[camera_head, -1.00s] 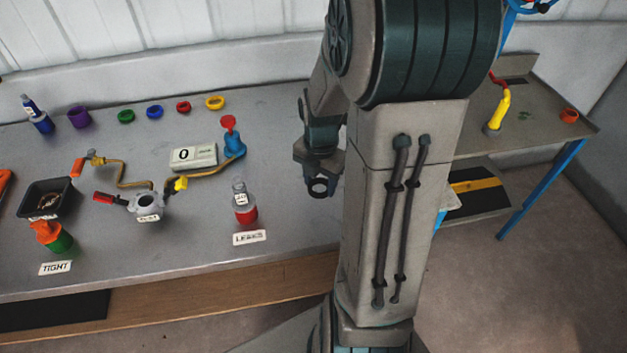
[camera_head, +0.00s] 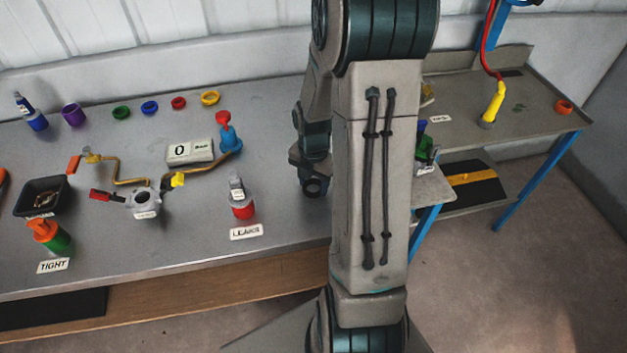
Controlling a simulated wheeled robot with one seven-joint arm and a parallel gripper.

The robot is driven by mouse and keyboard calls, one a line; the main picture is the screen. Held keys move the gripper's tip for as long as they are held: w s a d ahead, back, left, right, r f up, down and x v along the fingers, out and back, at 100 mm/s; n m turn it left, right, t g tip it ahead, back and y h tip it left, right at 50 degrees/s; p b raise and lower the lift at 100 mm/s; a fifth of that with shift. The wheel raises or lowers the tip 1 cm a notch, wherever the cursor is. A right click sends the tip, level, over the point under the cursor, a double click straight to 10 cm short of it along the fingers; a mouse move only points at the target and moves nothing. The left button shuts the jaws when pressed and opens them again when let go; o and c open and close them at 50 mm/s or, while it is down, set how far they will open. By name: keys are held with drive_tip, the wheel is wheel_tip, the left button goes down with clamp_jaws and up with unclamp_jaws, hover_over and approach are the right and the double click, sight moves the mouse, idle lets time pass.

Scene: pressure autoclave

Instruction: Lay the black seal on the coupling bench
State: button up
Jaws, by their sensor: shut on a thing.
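My gripper (camera_head: 311,177) hangs above the right part of the large grey bench (camera_head: 278,195), partly beside my own arm. It is shut on a small dark ring, the black seal (camera_head: 312,187), at its lower tip. The jaws are small and dark here, so the exact grip is hard to see. No label naming the coupling bench is readable. A second bench (camera_head: 545,120) with blue legs stands at the right, and my arm hides part of its left end.
Coloured rings (camera_head: 150,107) lie along the large bench's back. A red-bottomed bottle (camera_head: 242,203) stands left of my gripper, near a counter box (camera_head: 190,151) and a pipe fitting (camera_head: 143,202). A yellow-handled tool (camera_head: 493,104) and an orange ring (camera_head: 564,107) are on the right bench.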

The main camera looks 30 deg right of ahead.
drive_tip(key=o, duration=0.9)
drive_tip(key=shift+f, duration=0.15)
drive_tip(key=shift+o, duration=0.2)
wheel_tip(320, 180, up, 11)
drive_tip(key=s+a+r+m+t, duration=0.1)
drive_tip(key=s+a+r+m, duration=0.3)
drive_tip(key=m, duration=0.8)
drive_tip(key=s+a+r+m+t, duration=0.2)
drive_tip(key=s+a+r+m, duration=0.1)
drive_tip(key=s+a+m, duration=0.5)
drive_tip(key=shift+s+r+m, duration=0.4)
drive_tip(key=shift+m, duration=1.5)
